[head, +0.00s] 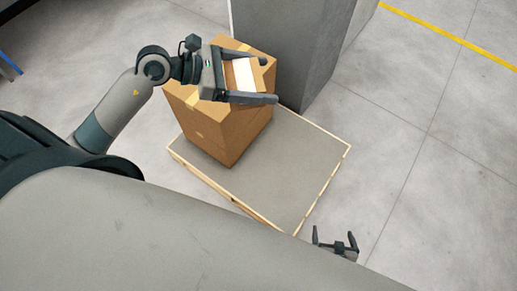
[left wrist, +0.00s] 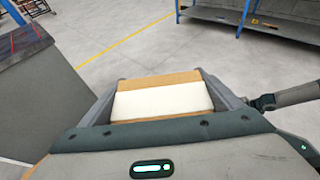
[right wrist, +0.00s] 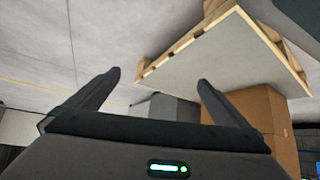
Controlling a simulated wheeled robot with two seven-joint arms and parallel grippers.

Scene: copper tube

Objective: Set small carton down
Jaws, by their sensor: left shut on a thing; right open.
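The small carton (head: 243,72), brown with a white face, is between the fingers of my left gripper (head: 268,80). That gripper is shut on it, over the top of a large brown carton (head: 225,130). I cannot tell whether the small carton touches the large one. In the left wrist view the small carton (left wrist: 162,104) sits between both fingers, its white face and a brown strip showing. My left gripper hides part of the large carton's top. My right gripper (head: 334,236) is open and empty, low at the front, beside the pallet's near corner.
The large carton stands on the back left part of a wood-edged pallet with a grey top (head: 290,165). The pallet's right and front part is bare. A tall grey block (head: 300,60) stands right behind the cartons. Open floor (head: 440,190) lies to the right.

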